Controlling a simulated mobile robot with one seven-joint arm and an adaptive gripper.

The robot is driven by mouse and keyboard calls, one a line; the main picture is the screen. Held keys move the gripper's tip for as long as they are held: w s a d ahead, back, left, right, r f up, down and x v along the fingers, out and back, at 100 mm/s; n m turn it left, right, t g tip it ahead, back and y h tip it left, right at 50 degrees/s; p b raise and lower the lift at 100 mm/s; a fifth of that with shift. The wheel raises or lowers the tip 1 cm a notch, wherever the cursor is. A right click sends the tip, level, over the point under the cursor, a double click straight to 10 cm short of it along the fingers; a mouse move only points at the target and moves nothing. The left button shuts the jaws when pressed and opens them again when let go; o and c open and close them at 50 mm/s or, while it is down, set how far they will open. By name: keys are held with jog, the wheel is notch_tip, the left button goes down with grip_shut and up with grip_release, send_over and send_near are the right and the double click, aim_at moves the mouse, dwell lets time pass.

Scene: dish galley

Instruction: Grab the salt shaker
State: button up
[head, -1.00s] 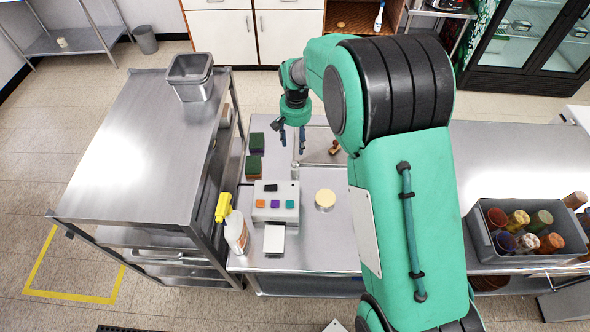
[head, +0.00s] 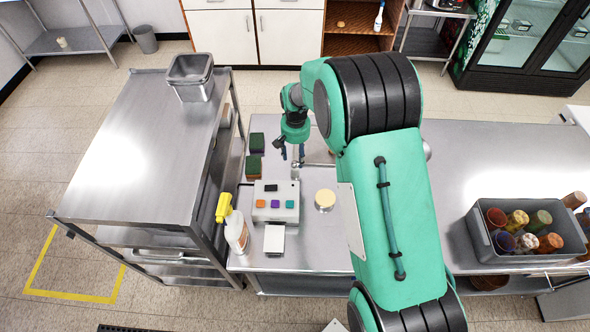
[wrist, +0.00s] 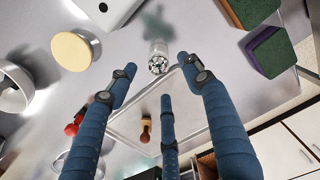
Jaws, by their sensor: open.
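The salt shaker (wrist: 158,58) is a small clear shaker with a perforated metal top, standing upright on the steel counter in the wrist view. In the head view the shaker (head: 295,173) is small, just on the near side of my gripper (head: 292,154). In the wrist view my gripper (wrist: 158,76) is open, its blue fingers spread, with nothing between them. The shaker shows just past the fingertips, between the two outer ones, and seems apart from them. My arm covers part of the counter to the right.
Green-topped sponges (head: 256,155) lie left of the shaker. A grey box with coloured buttons (head: 276,202) and a round cream disc (head: 325,199) are nearer. A spray bottle (head: 236,231) stands at the left edge. A brown-handled tool (wrist: 145,130) lies beyond the shaker.

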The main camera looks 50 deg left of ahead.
aim_at(295, 162)
jog(key=shift+f, duration=0.1)
jog(key=shift+s+f+p, duration=0.15)
jog(key=shift+f+p, duration=0.2)
jog(key=shift+f, duration=2.15)
jog(key=shift+d, duration=0.1)
grip_shut()
